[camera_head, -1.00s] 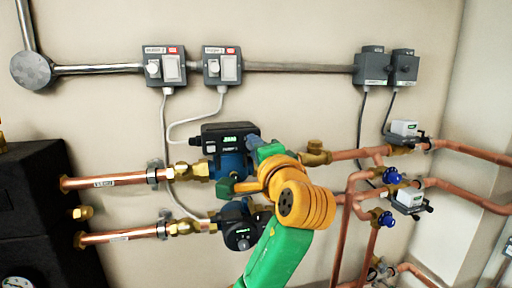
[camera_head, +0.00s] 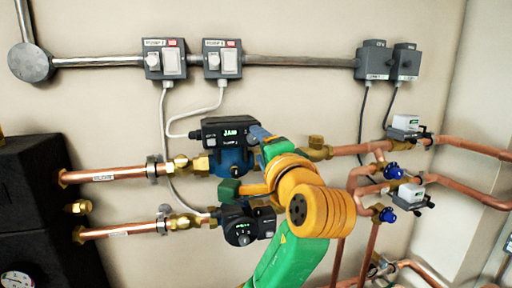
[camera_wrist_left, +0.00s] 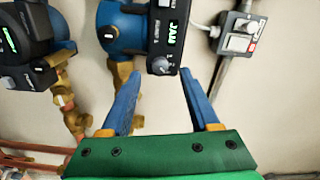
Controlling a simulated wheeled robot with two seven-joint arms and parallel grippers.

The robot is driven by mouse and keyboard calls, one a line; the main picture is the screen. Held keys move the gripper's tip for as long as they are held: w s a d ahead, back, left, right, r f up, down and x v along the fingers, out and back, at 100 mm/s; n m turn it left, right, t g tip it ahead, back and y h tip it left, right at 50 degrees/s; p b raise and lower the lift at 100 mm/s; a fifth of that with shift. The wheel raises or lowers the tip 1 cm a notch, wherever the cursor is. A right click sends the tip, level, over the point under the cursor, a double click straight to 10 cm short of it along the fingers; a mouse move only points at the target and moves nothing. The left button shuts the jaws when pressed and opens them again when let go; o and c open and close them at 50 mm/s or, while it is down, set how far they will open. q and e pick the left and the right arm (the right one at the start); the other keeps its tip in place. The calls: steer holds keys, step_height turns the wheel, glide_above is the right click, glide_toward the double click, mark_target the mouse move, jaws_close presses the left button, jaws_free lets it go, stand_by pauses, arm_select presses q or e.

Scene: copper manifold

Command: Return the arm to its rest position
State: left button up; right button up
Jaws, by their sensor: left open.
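My left arm, green and orange, comes up from the bottom in the head view. Its open left gripper (camera_head: 258,134) has blue fingers close beside the upper pump (camera_head: 229,132). In the left wrist view the two blue fingers (camera_wrist_left: 161,75) are spread with nothing between them. The upper pump's black control head (camera_wrist_left: 170,35), with a lit green display, shows just beyond the fingertips. My right gripper is not in view.
Copper pipes (camera_head: 112,175) run to both pumps, with brass fittings. Blue-handled valves (camera_head: 393,172) and small grey actuators (camera_head: 405,123) are at the right. Two switch boxes (camera_head: 164,59) hang on the wall, with cables. A black block (camera_head: 35,200) stands at the left.

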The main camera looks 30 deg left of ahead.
arm_select(q)
steer(key=v, duration=0.4)
steer(key=shift+d+b, duration=0.1)
steer(key=shift+b, duration=0.25)
steer(key=shift+f, duration=0.1)
